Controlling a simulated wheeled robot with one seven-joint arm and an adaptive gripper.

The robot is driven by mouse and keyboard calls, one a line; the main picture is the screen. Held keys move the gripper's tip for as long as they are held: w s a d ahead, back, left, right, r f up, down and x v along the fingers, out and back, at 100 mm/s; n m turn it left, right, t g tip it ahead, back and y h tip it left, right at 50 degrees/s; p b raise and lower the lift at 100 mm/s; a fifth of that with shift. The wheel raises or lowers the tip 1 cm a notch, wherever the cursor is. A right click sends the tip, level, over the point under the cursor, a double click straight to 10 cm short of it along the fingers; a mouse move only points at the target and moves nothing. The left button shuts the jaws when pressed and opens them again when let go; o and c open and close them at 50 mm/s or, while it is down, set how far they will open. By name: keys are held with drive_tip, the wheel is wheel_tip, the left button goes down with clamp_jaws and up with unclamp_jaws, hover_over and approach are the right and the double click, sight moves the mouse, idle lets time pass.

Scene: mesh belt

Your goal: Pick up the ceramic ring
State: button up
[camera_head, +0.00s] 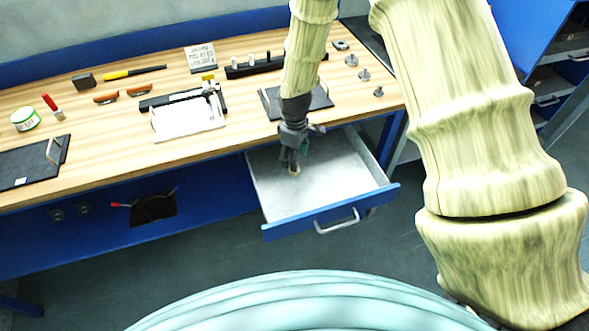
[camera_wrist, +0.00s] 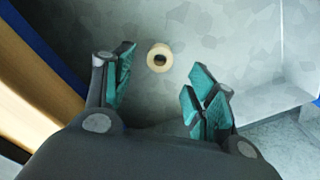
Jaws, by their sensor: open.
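The ceramic ring (camera_wrist: 151,66) is a small cream ring with a dark hole, lying on the grey drawer floor in the wrist view. In the head view it is a small pale spot (camera_head: 295,172) just under my gripper (camera_head: 291,168). In the wrist view my gripper (camera_wrist: 160,88) is open, with teal finger pads on both sides. The ring lies between the fingers' directions, slightly beyond the tips, and nothing is held. I cannot tell the exact height of the fingertips above the drawer floor.
The open drawer (camera_head: 338,182) has a blue front with a handle and sits below the wooden worktop (camera_head: 240,62). The drawer floor around the ring is clear. A dark tray (camera_head: 318,99) and several small metal parts lie on the worktop above. The drawer walls bound the space.

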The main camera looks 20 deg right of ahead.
drive_tip(key=shift+f+p, duration=0.7)
drive_tip(key=shift+f, duration=2.05)
drive_tip(key=c, duration=1)
